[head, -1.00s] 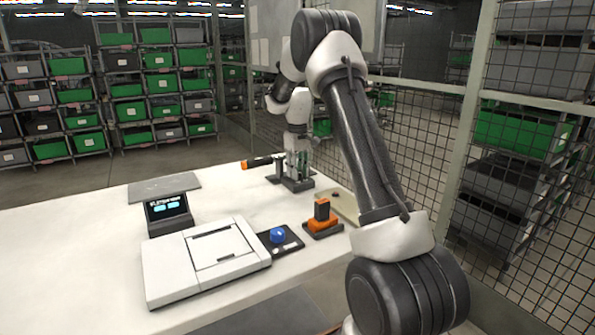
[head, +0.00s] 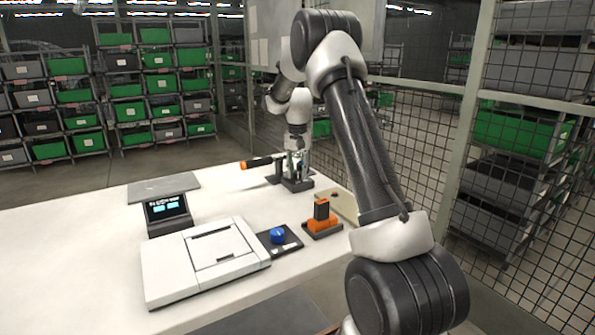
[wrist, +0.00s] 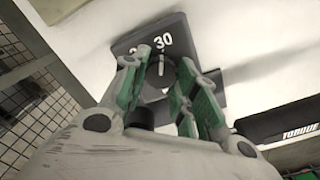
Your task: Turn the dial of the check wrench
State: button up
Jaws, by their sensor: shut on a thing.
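The check wrench (head: 262,161) lies at the back of the white table, a black bar with an orange end. In the wrist view its black bar (wrist: 275,130) shows at the right with the word TORQUE. The dial (wrist: 161,74) is a round dark knob with a light mark, on a dark plate printed with 30 and another number that is partly hidden. The light mark points close to the 30. My gripper (wrist: 159,75) has its green-padded fingers on either side of the dial, shut on it. In the head view my gripper is small and hard to make out.
A display unit (head: 167,210), a white box-like device (head: 205,262), a blue knob on a black base (head: 278,236) and an orange-black block (head: 321,219) stand on the table (head: 90,235). A mesh fence (head: 425,140) stands behind and right. The left of the table is clear.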

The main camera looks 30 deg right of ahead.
aim_at(298, 172)
jog(key=shift+m, duration=0.6)
jog(key=o, duration=1)
notch_tip(298, 172, up, 12)
dwell(0.4)
